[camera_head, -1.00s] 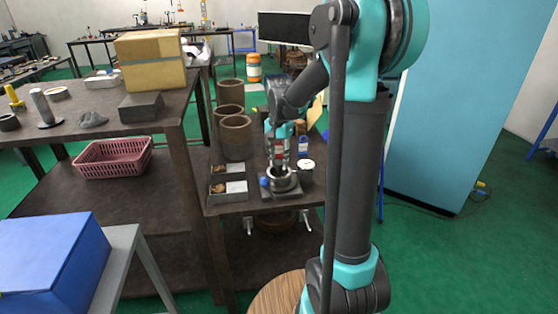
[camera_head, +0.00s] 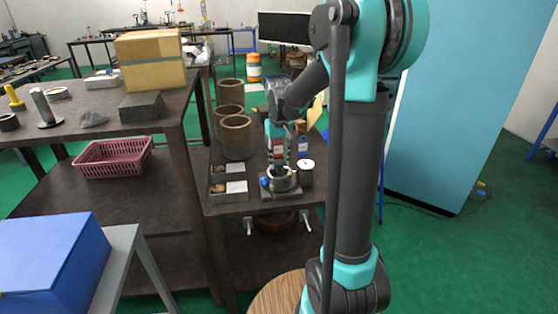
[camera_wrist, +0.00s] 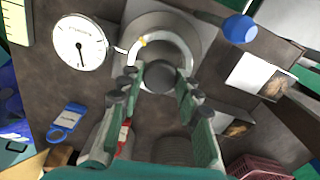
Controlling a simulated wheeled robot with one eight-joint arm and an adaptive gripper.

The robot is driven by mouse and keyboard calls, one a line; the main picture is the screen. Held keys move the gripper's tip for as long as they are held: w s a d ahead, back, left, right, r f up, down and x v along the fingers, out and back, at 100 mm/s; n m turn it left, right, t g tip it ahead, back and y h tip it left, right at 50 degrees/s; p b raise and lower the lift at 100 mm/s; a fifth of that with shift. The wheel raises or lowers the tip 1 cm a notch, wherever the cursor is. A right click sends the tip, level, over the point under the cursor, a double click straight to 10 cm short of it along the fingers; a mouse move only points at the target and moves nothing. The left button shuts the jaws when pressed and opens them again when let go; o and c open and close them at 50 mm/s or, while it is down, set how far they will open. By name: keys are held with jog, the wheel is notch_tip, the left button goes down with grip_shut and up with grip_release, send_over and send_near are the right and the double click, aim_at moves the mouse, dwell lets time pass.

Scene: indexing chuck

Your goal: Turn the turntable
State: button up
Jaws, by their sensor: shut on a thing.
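The turntable (camera_head: 283,183) is a round grey chuck on a square base near the front edge of the low bench. In the wrist view it shows as a grey ring (camera_wrist: 146,27) with a small yellow mark. A blue ball handle (camera_head: 265,182) sticks out at its side, also seen in the wrist view (camera_wrist: 240,28). A round dark centre piece (camera_wrist: 162,76) lies between the fingertips. My gripper (camera_wrist: 160,82) points down over the turntable and is shut on this piece. The fingers hide part of it, and in the head view the contact is too small to see.
A white dial gauge (camera_wrist: 79,43) stands close beside the turntable. Small grey boxes (camera_head: 236,187) lie to its left, brown cylinders (camera_head: 236,137) behind them. Blue (camera_wrist: 65,122) and red (camera_wrist: 124,137) tags lie nearby. A taller table with a pink basket (camera_head: 112,157) is at the left.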

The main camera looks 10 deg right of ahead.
jog(key=shift+n, duration=0.5)
jog(key=o, duration=1.1)
jog(key=shift+o, duration=0.2)
jog(key=shift+r, duration=0.15)
notch_tip(320, 180, up, 12)
jog(key=shift+f, duration=0.2)
jog(key=s+d+f+m+t, duration=0.1)
jog(key=s+d+f+t, duration=0.1)
jog(key=s+f, duration=0.8)
jog(key=s+d+f+m+t, duration=0.1)
jog(key=s+d+f+t, duration=0.1)
jog(key=s+f, duration=0.8)
jog(key=shift+s+d+f+m, duration=0.2)
jog(key=shift+s+m, duration=0.1)
jog(key=shift+s, duration=0.7)
